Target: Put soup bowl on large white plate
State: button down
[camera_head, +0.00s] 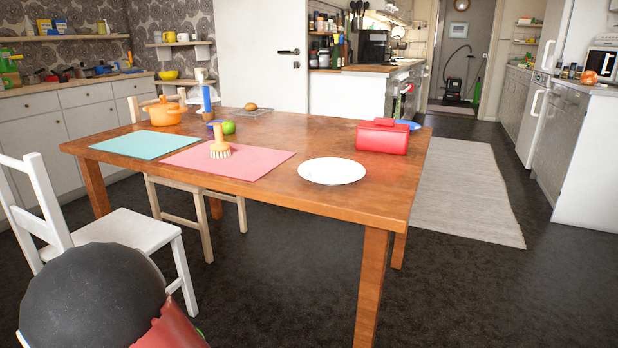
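The large white plate (332,171) lies flat and empty near the front right of the wooden table (330,205). I cannot tell for sure which thing is the soup bowl. A blue dish (413,125) shows partly behind a red box-like container (382,136) at the table's right side, which hides most of it. A yellow bowl (168,75) stands on the far counter at the left. My gripper is not in view.
A white chair (115,235) stands at the left. The floor at right is clear.

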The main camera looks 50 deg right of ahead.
aim_at(332, 175)
jog(key=k+z, duration=0.15)
jog(key=z, duration=0.3)
jog(key=k+z, duration=0.1)
jog(key=z, duration=0.4)
jog(key=k+l+z, duration=0.15)
jog(key=z, duration=0.3)
jog(key=j+z, duration=0.2)
jog(key=z, duration=0.2)
jog(key=i+j+z, duration=0.1)
jog(key=j+z, duration=0.4)
jog(key=z, duration=0.3)
jog(key=j+z, duration=0.25)
jog(key=z, duration=0.15)
